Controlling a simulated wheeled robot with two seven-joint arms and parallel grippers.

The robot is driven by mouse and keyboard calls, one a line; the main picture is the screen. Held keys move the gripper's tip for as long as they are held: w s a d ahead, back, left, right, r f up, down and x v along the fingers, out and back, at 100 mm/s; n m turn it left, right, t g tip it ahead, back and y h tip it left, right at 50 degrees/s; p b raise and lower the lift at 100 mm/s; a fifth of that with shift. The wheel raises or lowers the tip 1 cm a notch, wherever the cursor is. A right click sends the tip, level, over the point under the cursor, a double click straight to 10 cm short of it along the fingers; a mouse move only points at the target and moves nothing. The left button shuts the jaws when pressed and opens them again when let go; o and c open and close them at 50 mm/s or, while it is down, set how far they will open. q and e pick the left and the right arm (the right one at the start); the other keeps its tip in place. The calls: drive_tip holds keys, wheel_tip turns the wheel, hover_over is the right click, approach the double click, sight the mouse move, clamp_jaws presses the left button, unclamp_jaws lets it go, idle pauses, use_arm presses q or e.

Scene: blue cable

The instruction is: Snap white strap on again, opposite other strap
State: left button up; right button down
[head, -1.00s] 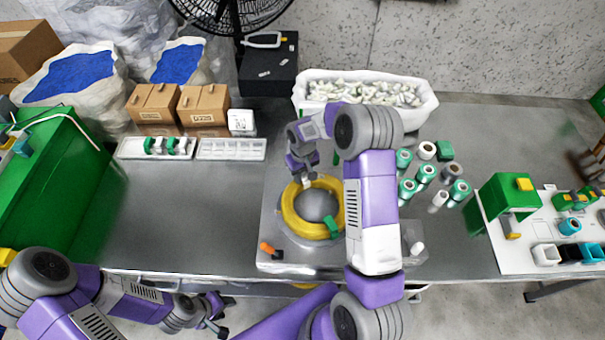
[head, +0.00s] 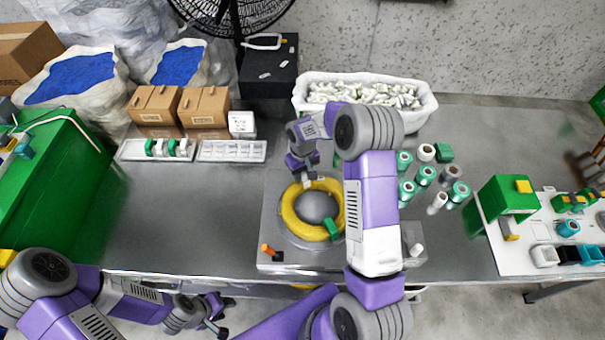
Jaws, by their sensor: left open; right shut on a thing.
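A yellow cable coil (head: 290,215) lies around a grey dome (head: 316,206) on a round turntable in the middle of the table. A green strap (head: 333,229) sits on the coil's near right side. My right gripper (head: 309,181) reaches down over the coil's far side, opposite the green strap. It is shut on the white strap, of which only a small pale bit shows at the fingertips. I cannot tell whether the strap touches the coil. My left gripper (head: 221,316) is open and empty, low in front of the table's front edge.
A white bin (head: 431,103) full of white pieces stands behind the turntable. Green and white spools (head: 424,175) stand to the right. White trays (head: 232,150) lie at the back left. An orange-tipped part (head: 267,249) stands at the plate's front left.

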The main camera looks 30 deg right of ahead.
drive_tip(key=shift+f, duration=0.1)
idle(0.4)
drive_tip(key=shift+f+b, duration=0.6)
drive_tip(key=shift+f, duration=0.05)
drive_tip(key=shift+r, duration=0.25)
drive_tip(key=shift+r+p, duration=0.45)
drive_tip(key=shift+r, duration=0.05)
drive_tip(key=shift+f+b, duration=0.35)
drive_tip(key=shift+f, duration=0.1)
idle(0.7)
drive_tip(key=c, duration=0.6)
unclamp_jaws()
drive_tip(key=shift+r, duration=0.1)
